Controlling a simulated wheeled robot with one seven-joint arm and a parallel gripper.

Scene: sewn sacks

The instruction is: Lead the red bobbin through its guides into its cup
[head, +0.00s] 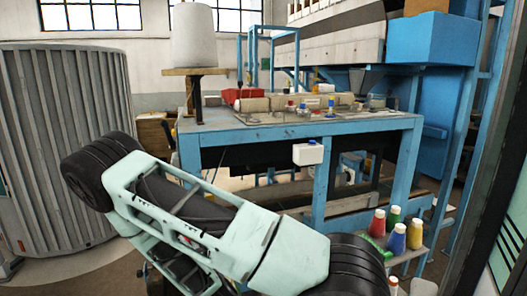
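A red bobbin-like spool with a pale top (377,224) stands upright at the lower right, beside blue, green and yellow ones. On the blue table, a much smaller red item (290,107) sits among small coloured pieces. I cannot tell which of these is the task's red bobbin. The guides and the cup are too small or too hidden to make out. My mint and black arm crosses the foreground from left to lower right. My gripper is not in view, and neither is anything it might hold.
The blue-framed table (372,124) stands in the middle, with a red box (240,95) and tan rolls on top. A white box (308,154) hangs at its front edge. A white cone (194,36) stands at the back left. A ribbed grey cylinder (60,150) fills the left.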

